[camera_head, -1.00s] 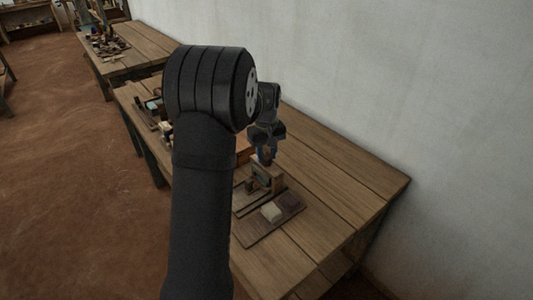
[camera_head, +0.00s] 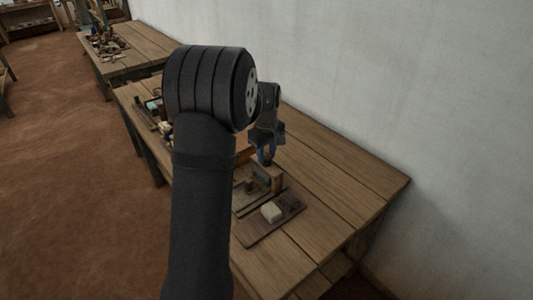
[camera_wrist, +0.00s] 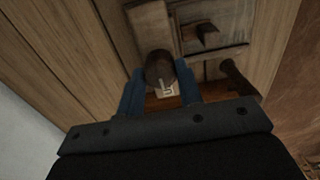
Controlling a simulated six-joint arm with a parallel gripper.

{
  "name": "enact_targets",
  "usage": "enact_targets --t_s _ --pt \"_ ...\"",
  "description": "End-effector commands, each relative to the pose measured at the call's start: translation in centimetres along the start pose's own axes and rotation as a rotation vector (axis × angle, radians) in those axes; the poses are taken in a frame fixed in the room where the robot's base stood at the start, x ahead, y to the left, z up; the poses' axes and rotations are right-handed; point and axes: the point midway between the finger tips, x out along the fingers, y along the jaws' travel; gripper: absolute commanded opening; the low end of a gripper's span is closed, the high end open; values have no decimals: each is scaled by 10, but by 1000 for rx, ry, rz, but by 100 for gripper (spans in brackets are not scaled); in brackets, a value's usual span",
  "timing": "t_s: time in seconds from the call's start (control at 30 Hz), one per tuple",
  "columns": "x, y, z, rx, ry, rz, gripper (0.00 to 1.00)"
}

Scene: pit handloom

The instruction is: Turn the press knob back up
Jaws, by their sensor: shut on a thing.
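The press (camera_head: 265,177) is a small upright wooden frame on the bench, partly below my gripper in the head view. Its knob (camera_wrist: 160,68) is a dark brown round piece, seen from above in the wrist view. My gripper (camera_head: 266,156) is over the top of the press. In the wrist view its two blue fingers (camera_wrist: 160,88) stand on either side of the knob, shut on it. A small pale mark or plate shows at the knob's near edge. The knob itself is hidden by the fingers in the head view.
A dark board (camera_head: 258,228) with a pale block (camera_head: 271,211) lies in front of the press. Tools and small items (camera_head: 155,106) lie farther back on the bench, partly behind my arm. The white wall (camera_head: 400,90) runs along the right. The bench (camera_head: 335,200) is clear right of the press.

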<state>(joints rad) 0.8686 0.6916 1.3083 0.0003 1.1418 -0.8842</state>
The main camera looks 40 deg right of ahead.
Motion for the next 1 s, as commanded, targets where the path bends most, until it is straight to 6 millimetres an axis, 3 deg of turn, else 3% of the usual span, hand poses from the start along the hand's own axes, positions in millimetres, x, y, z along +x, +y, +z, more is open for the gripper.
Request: enact_targets --t_s 0.03,0.07,0.17,0.57,0.73,1.0 --pt "-1 0 0 -1 1 2 10" --pt "-1 0 0 -1 1 2 37" --pt "-1 0 0 -1 1 2 55" --pt "-9 1 -1 0 2 3 55" --pt "-40 1 -1 0 3 4 55" --pt "-107 1 -1 0 3 5 55"
